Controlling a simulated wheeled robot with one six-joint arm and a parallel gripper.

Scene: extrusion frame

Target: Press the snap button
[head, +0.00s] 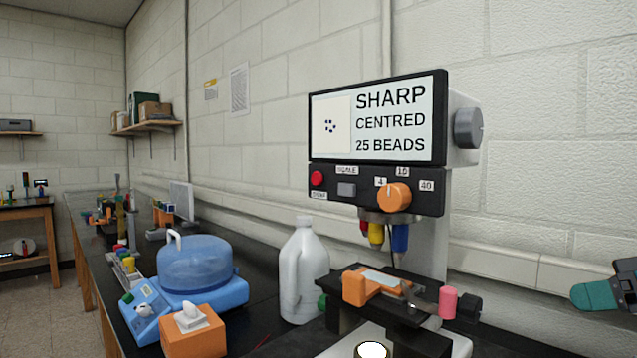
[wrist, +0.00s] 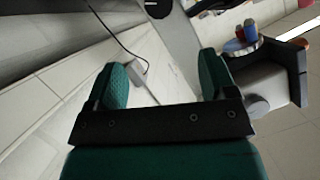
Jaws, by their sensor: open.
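A microscope with a screen (head: 375,123) stands on the bench in the head view. The screen reads "SHARP CENTRED 25 BEADS". On the dark panel below it, a round red button (head: 317,178) sits at the left, above a small label too blurred to read surely. My gripper (wrist: 162,82) is open and empty in the wrist view, with two teal fingers apart. In the head view a teal finger (head: 594,296) shows at the right edge, well away from the panel.
The microscope stage (head: 395,310) with a slide and pink knob (head: 448,301) juts out below the panel. A white jug (head: 303,272), an orange tissue box (head: 193,334) and a blue domed device (head: 195,270) stand to the left. Open air lies between gripper and microscope.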

